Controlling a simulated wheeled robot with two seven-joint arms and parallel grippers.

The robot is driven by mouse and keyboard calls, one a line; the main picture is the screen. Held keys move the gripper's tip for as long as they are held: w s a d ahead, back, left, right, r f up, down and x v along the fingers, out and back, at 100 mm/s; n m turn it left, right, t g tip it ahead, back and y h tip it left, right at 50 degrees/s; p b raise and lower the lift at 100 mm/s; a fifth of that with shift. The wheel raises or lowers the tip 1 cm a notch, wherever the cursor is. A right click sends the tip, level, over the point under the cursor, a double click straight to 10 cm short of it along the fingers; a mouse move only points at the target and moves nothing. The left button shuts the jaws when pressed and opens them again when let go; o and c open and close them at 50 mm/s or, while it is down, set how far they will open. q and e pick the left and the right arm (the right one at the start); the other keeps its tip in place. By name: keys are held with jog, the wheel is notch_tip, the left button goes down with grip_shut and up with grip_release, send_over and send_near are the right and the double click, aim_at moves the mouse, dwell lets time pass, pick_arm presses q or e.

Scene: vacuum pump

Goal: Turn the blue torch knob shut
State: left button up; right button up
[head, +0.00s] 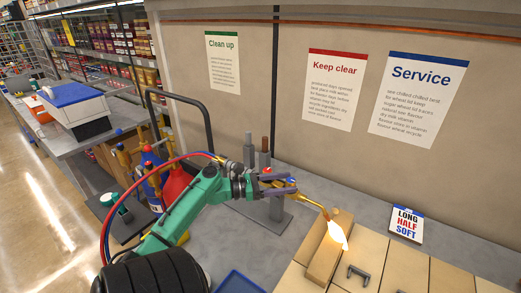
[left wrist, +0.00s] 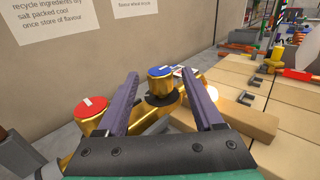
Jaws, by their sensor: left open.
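The brass torch (head: 314,203) burns with a bright flame at its tip, over the wooden block (head: 322,262). Its blue knob (left wrist: 160,71) shows in the left wrist view, with a white mark on top, beside the red knob (left wrist: 92,106). My left gripper (left wrist: 161,76) is open, its two purple fingers reaching to either side of the blue knob in the picture. I cannot tell whether they touch it. In the head view my left gripper (head: 291,186) is at the torch and hides much of its knob end. My right gripper is not in view.
Pale firebricks (head: 366,248) cover the front right of the bench, with a grey bracket (head: 358,273) on them. A "LONG HALF SOFT" card (head: 406,223) lies behind. Red and blue gas cylinders (head: 173,185) stand at the left. A blue tray (head: 240,282) lies in front.

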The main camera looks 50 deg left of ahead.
pick_arm(q)
jog(key=b+v, duration=0.3)
jog(key=v, duration=0.9)
jog(key=shift+s, duration=0.25)
jog(key=shift+a, duration=0.15)
